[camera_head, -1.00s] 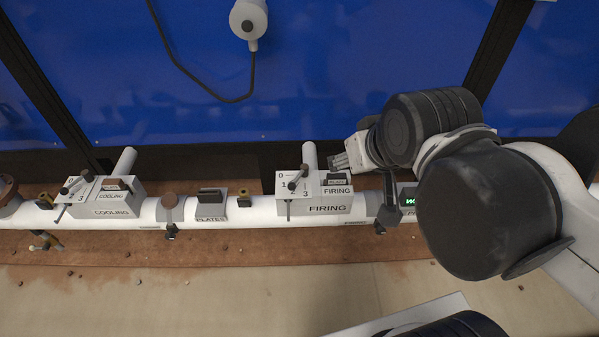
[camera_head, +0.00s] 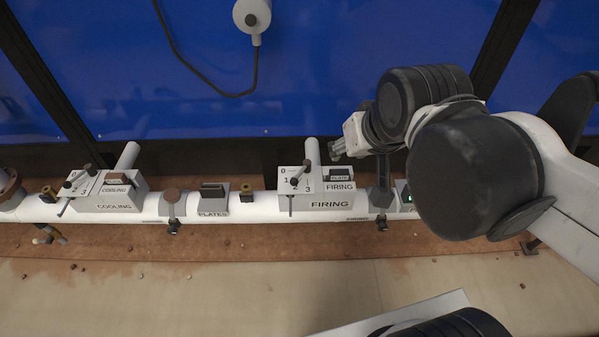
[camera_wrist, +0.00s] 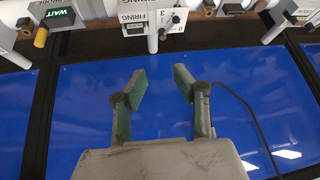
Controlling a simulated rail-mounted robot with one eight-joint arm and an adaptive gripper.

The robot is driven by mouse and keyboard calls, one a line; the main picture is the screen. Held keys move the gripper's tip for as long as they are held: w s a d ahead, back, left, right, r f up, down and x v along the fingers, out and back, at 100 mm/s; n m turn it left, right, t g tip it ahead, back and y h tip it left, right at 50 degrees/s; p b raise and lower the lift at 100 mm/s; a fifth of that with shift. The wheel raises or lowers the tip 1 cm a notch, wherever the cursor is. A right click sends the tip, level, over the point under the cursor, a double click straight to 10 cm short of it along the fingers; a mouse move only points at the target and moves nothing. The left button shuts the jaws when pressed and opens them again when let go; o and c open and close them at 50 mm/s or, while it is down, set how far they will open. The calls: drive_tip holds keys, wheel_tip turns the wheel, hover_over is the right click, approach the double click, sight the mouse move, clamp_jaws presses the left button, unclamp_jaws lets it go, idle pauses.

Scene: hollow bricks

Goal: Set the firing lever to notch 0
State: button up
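The firing box (camera_head: 330,203) is a grey-white box on the white rail, with a plate marked 0 to 3. The firing lever (camera_head: 297,181) has a dark knob and stands over this plate. I cannot tell its exact notch. In the wrist view the firing lever (camera_wrist: 175,19) shows at the top edge, beside the marks 0 and 3. My gripper (camera_head: 337,150) is behind and right of the box in the head view, apart from the lever. In the wrist view my gripper (camera_wrist: 158,82) has its green-padded fingers spread, with nothing between them.
A similar cooling box (camera_head: 115,205) with its own lever is on the rail at left. The plates unit (camera_head: 213,203) and a brown-topped post (camera_head: 173,200) stand between. A blue panel (camera_head: 300,80) fills the back. A white device (camera_head: 252,14) hangs there with a cable.

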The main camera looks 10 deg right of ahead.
drive_tip(key=w+a+f+m+g, duration=0.15)
drive_tip(key=w+f+m, duration=0.3)
drive_tip(key=w, duration=0.55)
drive_tip(key=m+g+y+b, duration=0.1)
drive_tip(key=m+g+b, duration=0.1)
drive_tip(key=m+g, duration=0.15)
approach(298, 178)
drive_tip(key=f, duration=0.2)
drive_tip(key=w+f+b, duration=0.1)
drive_tip(key=f, duration=0.2)
drive_tip(key=a+f+b, duration=0.1)
drive_tip(key=f, duration=0.2)
drive_tip(key=shift+w, duration=0.3)
clamp_jaws()
drive_tip(key=shift+s+d+f, duration=0.1)
drive_tip(key=shift+s, duration=0.05)
